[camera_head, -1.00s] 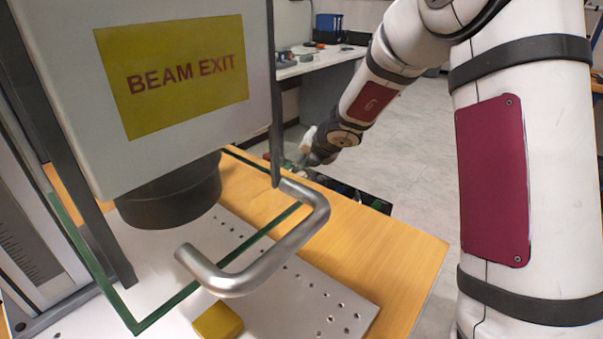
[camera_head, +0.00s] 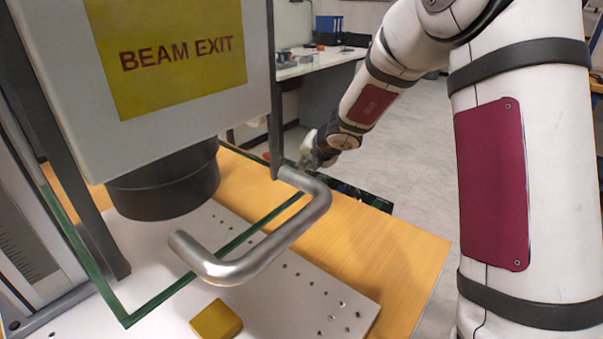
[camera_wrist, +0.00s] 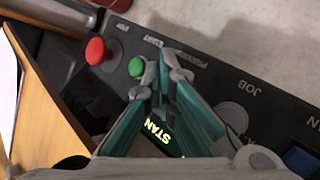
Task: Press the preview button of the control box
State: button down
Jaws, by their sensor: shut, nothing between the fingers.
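The control box (camera_wrist: 262,92) is a dark panel running diagonally across the wrist view. It carries a red button (camera_wrist: 97,50), a green button (camera_wrist: 136,66), a grey button (camera_wrist: 233,115) by the JOB label, and a lit display (camera_wrist: 158,131) reading "STAN". A label that looks like PREVIEW (camera_wrist: 173,54) is just beyond my fingertips. The button by it is hidden behind my gripper (camera_wrist: 166,64), which is shut and empty. Contact cannot be told. In the head view the control box (camera_head: 365,198) is a dark strip, with my gripper (camera_head: 304,164) at its left end, partly behind the handle.
A metal handle (camera_head: 255,258) on a glass door and the BEAM EXIT housing (camera_head: 80,75) stand in the foreground. The wooden table (camera_head: 375,250) is clear at right. A blue button (camera_wrist: 300,160) is at the lower right.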

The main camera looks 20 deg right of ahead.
jog(key=shift+r+p, duration=0.6)
jog(key=shift+p, duration=0.05)
jog(key=shift+r, duration=0.1)
notch_tip(320, 180, up, 6)
jog(key=p, duration=0.6)
dwell(0.4)
